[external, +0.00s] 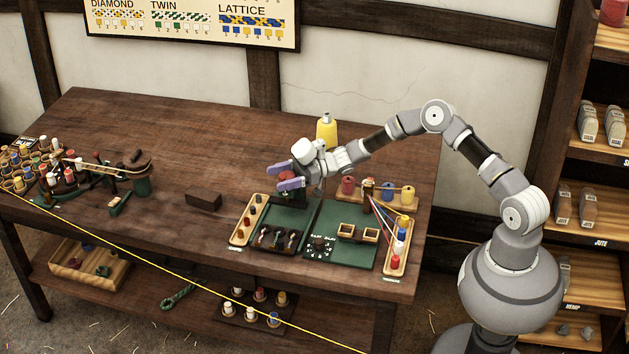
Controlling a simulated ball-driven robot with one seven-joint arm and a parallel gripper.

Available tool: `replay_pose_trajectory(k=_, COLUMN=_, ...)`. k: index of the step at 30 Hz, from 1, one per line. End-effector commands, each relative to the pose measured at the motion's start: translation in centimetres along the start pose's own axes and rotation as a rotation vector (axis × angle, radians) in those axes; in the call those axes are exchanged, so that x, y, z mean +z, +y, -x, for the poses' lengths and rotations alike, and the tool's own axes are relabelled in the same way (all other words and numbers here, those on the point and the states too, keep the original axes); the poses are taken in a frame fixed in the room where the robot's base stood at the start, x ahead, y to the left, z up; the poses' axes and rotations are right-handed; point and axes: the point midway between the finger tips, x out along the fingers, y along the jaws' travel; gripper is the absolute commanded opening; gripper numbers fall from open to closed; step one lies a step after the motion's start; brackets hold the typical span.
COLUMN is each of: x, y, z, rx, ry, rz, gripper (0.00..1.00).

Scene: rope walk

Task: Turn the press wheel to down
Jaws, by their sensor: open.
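My gripper (281,176) is at the back of the green work board, with its two purple fingers pointing left and spread apart. A small red round part (288,176), which looks like the press wheel, shows between the fingers. It sits on top of a dark upright block (287,193) at the board's back left. The fingers are on either side of the red part, but I cannot tell whether they touch it. My gripper hides much of it, and any up or down marking is too small to read.
The green board (284,218) carries a dark tray of knobs (277,238), a dial (319,248) and small wooden boxes (357,233). A yellow bottle (326,131) stands behind my gripper. A dark block (204,201) lies to the left. The table's middle left is clear.

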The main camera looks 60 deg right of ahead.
Motion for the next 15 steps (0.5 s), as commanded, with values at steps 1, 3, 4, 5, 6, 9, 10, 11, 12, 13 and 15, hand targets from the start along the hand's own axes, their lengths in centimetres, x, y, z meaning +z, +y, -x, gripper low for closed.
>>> replay_pose_trajectory(k=1, x=-0.03, y=0.01, z=-0.06, rx=0.0, ry=0.0, rz=0.0, gripper=0.78)
replay_pose_trajectory(k=3, x=-0.06, y=0.02, z=-0.05, rx=0.0, ry=0.0, rz=0.0, gripper=0.78)
replay_pose_trajectory(k=4, x=-0.07, y=0.02, z=-0.04, rx=0.0, ry=0.0, rz=0.0, gripper=0.78)
replay_pose_trajectory(k=5, x=-0.07, y=0.02, z=-0.04, rx=0.0, ry=0.0, rz=0.0, gripper=0.78)
replay_pose_trajectory(k=6, x=-0.07, y=0.02, z=-0.03, rx=0.0, ry=0.0, rz=0.0, gripper=0.75)
replay_pose_trajectory(k=9, x=-0.07, y=0.02, z=-0.02, rx=0.0, ry=0.0, rz=0.0, gripper=0.52)
replay_pose_trajectory(k=10, x=-0.07, y=0.02, z=-0.01, rx=0.0, ry=0.0, rz=0.0, gripper=0.45)
replay_pose_trajectory(k=11, x=-0.07, y=0.02, z=-0.01, rx=0.0, ry=0.0, rz=0.0, gripper=0.39)
replay_pose_trajectory(k=12, x=-0.07, y=0.03, z=-0.01, rx=0.001, ry=0.0, rz=0.0, gripper=0.29)
replay_pose_trajectory(k=13, x=-0.07, y=0.03, z=-0.01, rx=0.001, ry=0.0, rz=0.0, gripper=0.26)
replay_pose_trajectory(k=15, x=-0.07, y=0.03, z=0.0, rx=0.001, ry=0.0, rz=0.0, gripper=0.26)
